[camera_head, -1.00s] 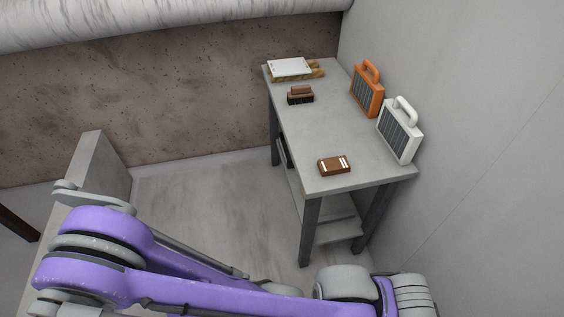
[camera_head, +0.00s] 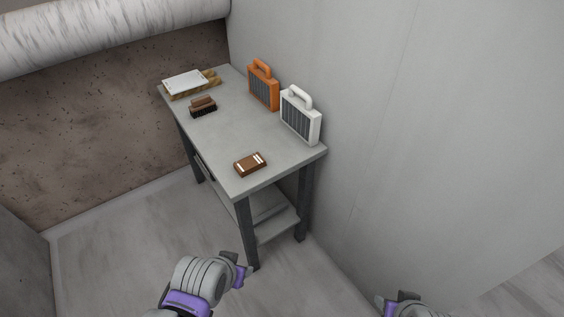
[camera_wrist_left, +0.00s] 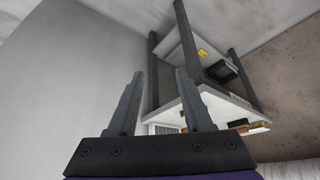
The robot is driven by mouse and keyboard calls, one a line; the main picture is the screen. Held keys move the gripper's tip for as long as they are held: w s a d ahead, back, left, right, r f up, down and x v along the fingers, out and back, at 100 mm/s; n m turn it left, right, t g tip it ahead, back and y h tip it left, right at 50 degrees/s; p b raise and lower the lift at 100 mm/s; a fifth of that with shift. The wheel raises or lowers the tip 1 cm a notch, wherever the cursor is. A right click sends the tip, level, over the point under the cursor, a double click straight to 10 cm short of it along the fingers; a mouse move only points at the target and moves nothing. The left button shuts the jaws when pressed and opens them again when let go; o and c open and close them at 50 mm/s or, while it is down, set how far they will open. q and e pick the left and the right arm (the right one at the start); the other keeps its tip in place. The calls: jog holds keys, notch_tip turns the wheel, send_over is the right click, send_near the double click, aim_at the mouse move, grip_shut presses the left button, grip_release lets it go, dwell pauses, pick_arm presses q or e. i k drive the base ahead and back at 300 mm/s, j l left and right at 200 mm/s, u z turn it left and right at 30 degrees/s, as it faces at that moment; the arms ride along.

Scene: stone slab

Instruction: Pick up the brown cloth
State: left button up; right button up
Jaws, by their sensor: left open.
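A folded brown cloth (camera_head: 250,164) with white stripes lies flat near the front edge of the grey table (camera_head: 231,134). My left gripper (camera_head: 243,272) is low in front of the table, apart from the cloth. In the left wrist view its two fingers (camera_wrist_left: 160,85) are spread with nothing between them. That view shows the table upside down, and I cannot pick out the cloth there. My right gripper (camera_head: 388,305) shows only partly at the bottom edge, and its jaws are not clear.
A white lamp-like box (camera_head: 300,116) and an orange one (camera_head: 263,86) stand along the table's wall side. A dark brush-like block (camera_head: 203,107) and a tray with a white sheet (camera_head: 185,82) sit farther back. A grey wall (camera_head: 420,130) bounds the right.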

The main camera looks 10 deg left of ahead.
aim_at(248, 166)
jog(key=u, duration=0.8)
jog(key=i+z, duration=0.3)
jog(key=i, duration=0.8)
